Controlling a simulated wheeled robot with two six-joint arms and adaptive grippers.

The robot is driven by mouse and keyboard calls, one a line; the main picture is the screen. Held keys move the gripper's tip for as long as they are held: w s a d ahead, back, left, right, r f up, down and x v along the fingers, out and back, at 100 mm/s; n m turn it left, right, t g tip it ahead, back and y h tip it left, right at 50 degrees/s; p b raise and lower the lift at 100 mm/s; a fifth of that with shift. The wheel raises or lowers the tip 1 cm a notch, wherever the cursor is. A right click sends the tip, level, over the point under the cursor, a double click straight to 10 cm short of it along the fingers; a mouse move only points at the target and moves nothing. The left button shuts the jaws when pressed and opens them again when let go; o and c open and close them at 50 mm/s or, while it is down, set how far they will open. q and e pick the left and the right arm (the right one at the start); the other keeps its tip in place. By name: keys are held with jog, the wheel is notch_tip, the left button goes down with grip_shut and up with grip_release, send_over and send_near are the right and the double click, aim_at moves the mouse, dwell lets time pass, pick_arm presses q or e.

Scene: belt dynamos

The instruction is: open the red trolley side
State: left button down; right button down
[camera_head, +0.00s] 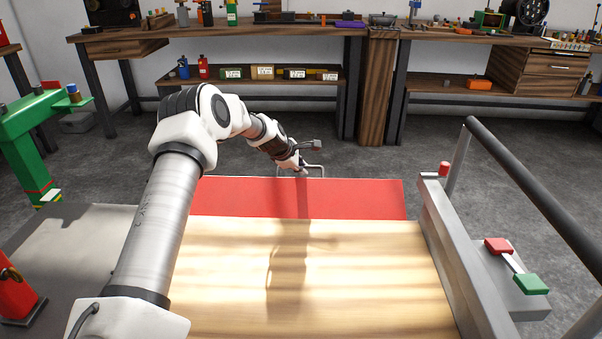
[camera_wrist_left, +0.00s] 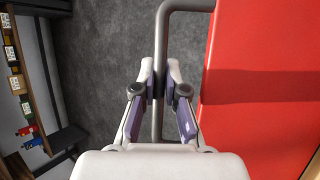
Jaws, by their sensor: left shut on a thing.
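The red trolley side (camera_head: 355,199) is a flat red panel along the far edge of the wooden trolley bed (camera_head: 350,275). I cannot tell exactly how far it is tilted. A grey bar handle (camera_head: 322,168) sticks out beyond its far edge; it also shows in the left wrist view (camera_wrist_left: 185,6), beside the red panel (camera_wrist_left: 265,60). My left gripper (camera_head: 301,170) reaches over the bed. In the left wrist view its fingers (camera_wrist_left: 159,80) are closed around the straight part of the handle. My right gripper is not in view.
A green stand (camera_head: 30,130) is at the left. Workbenches (camera_head: 250,30) line the back wall, with clear grey floor before them.

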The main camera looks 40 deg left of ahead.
aim_at(285, 178)
pick_arm(q)
notch_tip(285, 178, down, 8)
jog(key=w+a+b, duration=0.1)
jog(key=b, duration=0.2)
jog(key=shift+w+r, duration=0.15)
jog(key=shift+r, duration=0.1)
jog(key=c, duration=1.2)
grip_release()
jog(key=shift+r, duration=0.1)
jog(key=v, duration=1.2)
jog(key=shift+r, duration=0.1)
